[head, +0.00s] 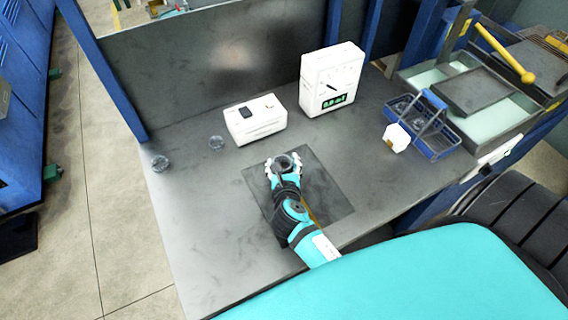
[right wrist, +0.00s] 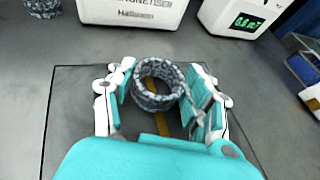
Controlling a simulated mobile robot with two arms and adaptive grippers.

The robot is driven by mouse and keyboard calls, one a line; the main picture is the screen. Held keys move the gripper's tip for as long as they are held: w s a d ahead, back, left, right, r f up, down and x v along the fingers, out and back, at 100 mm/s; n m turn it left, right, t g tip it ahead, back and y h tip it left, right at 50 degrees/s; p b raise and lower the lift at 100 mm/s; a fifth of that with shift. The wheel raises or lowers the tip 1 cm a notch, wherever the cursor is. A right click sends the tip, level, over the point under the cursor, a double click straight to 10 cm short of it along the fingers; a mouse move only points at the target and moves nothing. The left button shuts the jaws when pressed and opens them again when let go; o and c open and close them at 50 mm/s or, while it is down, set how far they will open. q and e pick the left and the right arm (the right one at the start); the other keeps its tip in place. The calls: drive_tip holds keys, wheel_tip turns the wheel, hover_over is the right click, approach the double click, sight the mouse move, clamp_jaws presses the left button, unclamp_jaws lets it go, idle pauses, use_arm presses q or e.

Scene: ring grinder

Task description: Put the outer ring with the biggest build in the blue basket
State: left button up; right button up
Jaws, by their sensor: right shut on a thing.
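My right gripper (head: 284,167) is shut on a dark grey mottled outer ring (head: 284,157) above the dark mat. In the right wrist view the ring (right wrist: 141,91) stands between the two finger pads of the gripper (right wrist: 160,95), its open top toward the camera. Two other rings lie on the bench at the left, one near the edge (head: 160,163) and one near the white box (head: 216,142). The blue basket (head: 437,148) stands at the right with its handle up. Its contents are hard to make out. My left gripper is not in view.
A low white demagnetiser-like box (head: 262,128) and a taller white gauge with a green display (head: 318,88) stand behind the mat (head: 328,196). A small white object (head: 397,138) sits just left of the basket. The bench between mat and basket is mostly clear.

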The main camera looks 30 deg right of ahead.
drive_tip(key=shift+a+f, duration=0.15)
drive_tip(key=o, duration=1.3)
